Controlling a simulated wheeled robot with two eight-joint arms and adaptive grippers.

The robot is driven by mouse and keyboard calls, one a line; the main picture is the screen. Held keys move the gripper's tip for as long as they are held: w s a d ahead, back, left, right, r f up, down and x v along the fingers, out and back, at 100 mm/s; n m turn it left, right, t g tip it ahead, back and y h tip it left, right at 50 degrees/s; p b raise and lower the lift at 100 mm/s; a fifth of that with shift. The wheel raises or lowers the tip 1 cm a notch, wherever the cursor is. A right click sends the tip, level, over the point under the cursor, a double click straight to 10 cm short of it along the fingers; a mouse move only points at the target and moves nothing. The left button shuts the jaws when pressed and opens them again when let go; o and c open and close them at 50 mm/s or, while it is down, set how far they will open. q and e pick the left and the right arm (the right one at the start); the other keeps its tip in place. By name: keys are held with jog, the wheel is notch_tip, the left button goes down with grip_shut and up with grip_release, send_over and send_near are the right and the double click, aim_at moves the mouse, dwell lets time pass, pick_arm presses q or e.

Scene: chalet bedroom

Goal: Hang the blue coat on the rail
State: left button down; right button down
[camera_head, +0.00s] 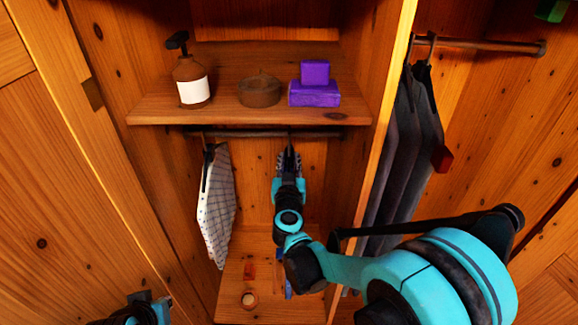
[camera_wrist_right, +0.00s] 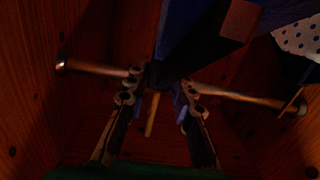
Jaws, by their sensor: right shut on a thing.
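The blue coat shows in the right wrist view (camera_wrist_right: 185,48) as a dark blue hanging shape with a reddish-brown tag. In the head view my right arm hides most of it; a thin blue strip (camera_head: 288,289) shows below. My right gripper (camera_head: 289,158) is at the rail (camera_head: 250,134) under the shelf, shut on the coat's hanger at its top. The rail also crosses the wrist view (camera_wrist_right: 240,94) behind the fingers (camera_wrist_right: 160,92). Whether the hook sits over the rail is unclear. My left gripper (camera_head: 148,308) is partly in view at the lower left; its jaws are unclear.
A white patterned garment (camera_head: 217,205) hangs at the rail's left. The shelf (camera_head: 230,112) above holds a bottle (camera_head: 191,82), a brown pot (camera_head: 259,91) and purple boxes (camera_head: 314,94). Dark garments (camera_head: 402,150) hang beyond the right divider. Small items lie on the compartment floor.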

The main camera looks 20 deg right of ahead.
jog(key=shift+x, duration=3)
jog(key=shift+f+b, duration=0.95)
jog(key=shift+f, duration=0.15)
jog(key=c, duration=1.2)
grip_release()
